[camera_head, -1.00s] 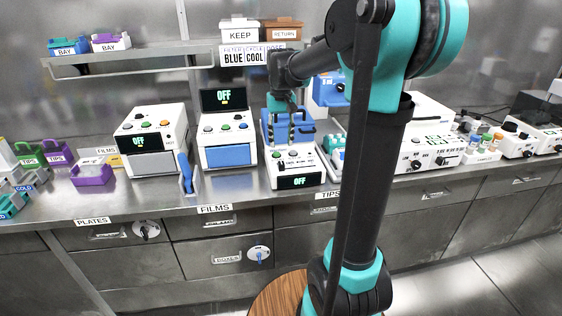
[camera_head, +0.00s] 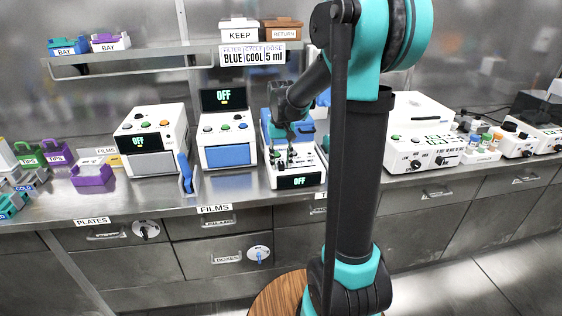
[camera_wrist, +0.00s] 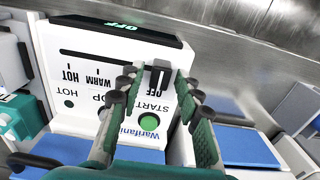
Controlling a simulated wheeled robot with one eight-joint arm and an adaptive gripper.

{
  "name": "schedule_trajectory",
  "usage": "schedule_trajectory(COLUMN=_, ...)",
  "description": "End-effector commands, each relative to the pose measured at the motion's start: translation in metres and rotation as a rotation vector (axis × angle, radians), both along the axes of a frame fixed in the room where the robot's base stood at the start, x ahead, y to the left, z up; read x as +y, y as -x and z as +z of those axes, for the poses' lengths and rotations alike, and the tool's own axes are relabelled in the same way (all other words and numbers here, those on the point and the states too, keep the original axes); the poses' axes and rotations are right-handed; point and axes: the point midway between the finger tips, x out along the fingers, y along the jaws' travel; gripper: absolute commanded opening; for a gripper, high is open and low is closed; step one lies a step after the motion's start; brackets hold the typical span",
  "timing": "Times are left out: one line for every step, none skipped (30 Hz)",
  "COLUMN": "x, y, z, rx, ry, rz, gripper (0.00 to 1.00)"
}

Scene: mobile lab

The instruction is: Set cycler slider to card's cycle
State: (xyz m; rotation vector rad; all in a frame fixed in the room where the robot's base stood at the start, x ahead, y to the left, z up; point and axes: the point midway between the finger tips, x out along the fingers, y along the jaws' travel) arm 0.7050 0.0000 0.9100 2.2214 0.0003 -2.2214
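The cycler (camera_head: 312,172) is a white box with a blue back part and an OFF display. In the wrist view its panel (camera_wrist: 85,75) appears upside down, with a slot labelled HOT and WARM. The card (camera_head: 254,55) reads filter BLUE, cycle COOL, dose 5 ml. My gripper (camera_wrist: 160,88) is open, its fingers either side of the knob with visible gaps. In the head view, my gripper (camera_head: 290,150) is over the cycler's panel.
The cycler's green START button (camera_wrist: 149,122) lies between my fingers, nearer the wrist. A white machine with a blue front (camera_head: 228,155) stands left of the cycler. More instruments (camera_head: 418,150) stand to the right. A shelf (camera_head: 150,53) runs above at left.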

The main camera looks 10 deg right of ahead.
Motion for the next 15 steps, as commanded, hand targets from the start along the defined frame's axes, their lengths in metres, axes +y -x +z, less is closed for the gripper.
schedule_trajectory(x=0.0000, y=0.0000, z=0.0001, rx=0.000, ry=0.000, rz=0.000, gripper=0.25)
schedule_trajectory(x=0.0000, y=0.0000, z=0.0001, rx=0.000, ry=0.000, rz=0.000, gripper=0.21)
schedule_trajectory(x=0.0000, y=0.0000, z=0.0001, rx=0.000, ry=0.000, rz=0.000, gripper=0.16)
schedule_trajectory(x=0.0000, y=0.0000, z=0.0001, rx=0.000, ry=0.000, rz=0.000, gripper=0.12)
schedule_trajectory(x=0.0000, y=0.0000, z=0.0001, rx=0.000, ry=0.000, rz=0.000, gripper=0.09)
schedule_trajectory(x=0.0000, y=0.0000, z=0.0001, rx=0.000, ry=0.000, rz=0.000, gripper=0.04)
schedule_trajectory(x=0.0000, y=0.0000, z=0.0002, rx=0.000, ry=0.000, rz=0.000, gripper=0.00)
schedule_trajectory(x=0.0000, y=0.0001, z=0.0002, rx=0.000, ry=0.000, rz=0.000, gripper=0.00)
schedule_trajectory(x=0.0000, y=0.0000, z=0.0002, rx=0.000, ry=0.000, rz=0.000, gripper=0.00)
schedule_trajectory(x=0.0000, y=0.0000, z=0.0002, rx=0.000, ry=0.000, rz=0.000, gripper=0.00)
schedule_trajectory(x=0.0000, y=0.0000, z=0.0002, rx=0.000, ry=0.000, rz=0.000, gripper=0.00)
schedule_trajectory(x=0.0000, y=0.0001, z=0.0002, rx=0.000, ry=0.000, rz=0.000, gripper=0.00)
schedule_trajectory(x=0.0000, y=0.0000, z=0.0002, rx=0.000, ry=0.000, rz=0.000, gripper=0.00)
schedule_trajectory(x=0.0000, y=0.0000, z=0.0002, rx=0.000, ry=0.000, rz=0.000, gripper=0.00)
schedule_trajectory(x=0.0000, y=0.0000, z=0.0002, rx=0.000, ry=0.000, rz=0.000, gripper=0.00)
